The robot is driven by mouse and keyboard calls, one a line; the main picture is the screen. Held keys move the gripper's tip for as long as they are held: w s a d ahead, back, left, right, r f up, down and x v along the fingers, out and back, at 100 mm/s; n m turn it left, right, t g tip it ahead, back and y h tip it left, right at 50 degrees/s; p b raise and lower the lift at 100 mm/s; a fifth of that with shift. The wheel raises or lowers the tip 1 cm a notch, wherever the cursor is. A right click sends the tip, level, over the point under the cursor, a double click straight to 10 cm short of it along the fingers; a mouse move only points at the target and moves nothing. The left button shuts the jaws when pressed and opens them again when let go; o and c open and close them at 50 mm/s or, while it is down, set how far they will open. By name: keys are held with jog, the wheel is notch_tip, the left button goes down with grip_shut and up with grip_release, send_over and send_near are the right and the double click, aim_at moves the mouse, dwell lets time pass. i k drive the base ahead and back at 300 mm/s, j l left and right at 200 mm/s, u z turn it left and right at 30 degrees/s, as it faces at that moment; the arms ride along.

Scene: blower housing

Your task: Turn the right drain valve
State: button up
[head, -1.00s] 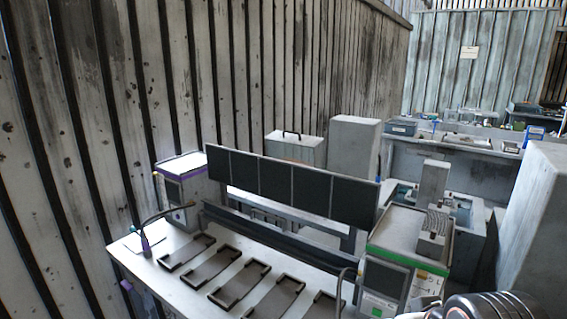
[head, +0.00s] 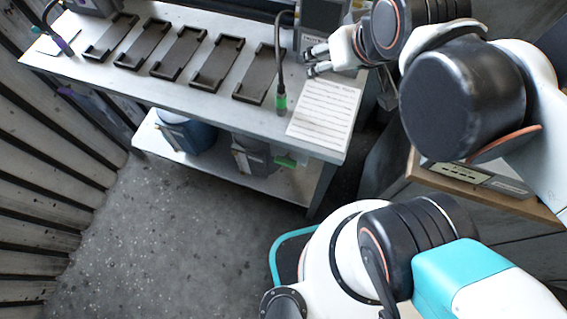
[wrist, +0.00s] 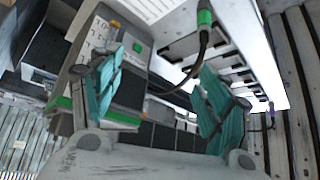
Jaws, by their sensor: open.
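No part is clearly recognisable as the right drain valve. A green fitting (head: 288,160) projects beside a grey container (head: 250,158) on the lower shelf at the right, under the bench top; I cannot tell whether it is the valve. My gripper (head: 311,60) is open, its fingers apart above the right end of the bench, near a grey device (head: 322,28). In the wrist view my gripper (wrist: 160,100) shows two spread teal finger pads with nothing between them. A black hose (head: 277,60) with a green end (head: 281,103) stands close by.
The bench top (head: 180,88) holds several black trays (head: 213,65) and a paper sheet (head: 325,112). A blue container (head: 187,133) stands on the lower shelf (head: 285,187). A wooden-edged surface (head: 435,178) is at right. The floor (head: 170,240) ahead is clear.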

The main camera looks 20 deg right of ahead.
aim_at(286, 161)
jog(key=k+l+z, duration=0.4)
jog(key=k+l, duration=0.85)
jog(key=k, duration=0.15)
